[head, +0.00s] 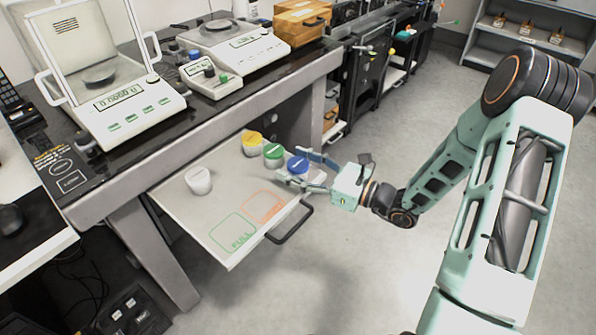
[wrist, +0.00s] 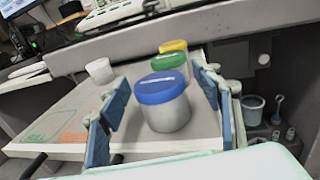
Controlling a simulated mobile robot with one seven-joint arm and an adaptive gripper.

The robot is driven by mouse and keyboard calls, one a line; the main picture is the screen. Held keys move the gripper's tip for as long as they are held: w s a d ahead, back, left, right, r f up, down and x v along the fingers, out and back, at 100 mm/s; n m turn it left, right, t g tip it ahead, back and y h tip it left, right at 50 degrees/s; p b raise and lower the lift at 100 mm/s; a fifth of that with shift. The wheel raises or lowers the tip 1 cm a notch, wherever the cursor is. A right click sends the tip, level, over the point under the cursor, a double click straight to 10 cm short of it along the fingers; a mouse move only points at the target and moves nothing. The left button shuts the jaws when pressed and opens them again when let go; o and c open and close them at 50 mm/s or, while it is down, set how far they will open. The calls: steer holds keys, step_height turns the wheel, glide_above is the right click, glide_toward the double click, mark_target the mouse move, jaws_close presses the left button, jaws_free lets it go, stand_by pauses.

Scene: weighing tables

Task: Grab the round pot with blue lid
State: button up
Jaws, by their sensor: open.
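The round pot with the blue lid (head: 297,164) stands upright on the pull-out shelf, at the right end of a short row of pots. My gripper (head: 308,168) reaches in from the right at the shelf's edge. In the wrist view my gripper (wrist: 160,115) is open, with one blue-padded finger on each side of the pot. Gaps show between the pads and the pot. Part of the pot is hidden by the gripper in the head view.
The pull-out shelf (head: 190,215) also holds a green-lidded pot (head: 274,154), a yellow-lidded pot (head: 252,142) and a white pot (head: 198,180). Green and orange outlined areas at its front are bare. A dark handle (head: 290,224) sticks out in front. Balances stand on the table above.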

steer(key=c, duration=1.2)
steer(key=shift+c, duration=0.7)
steer(key=shift+r, duration=0.1)
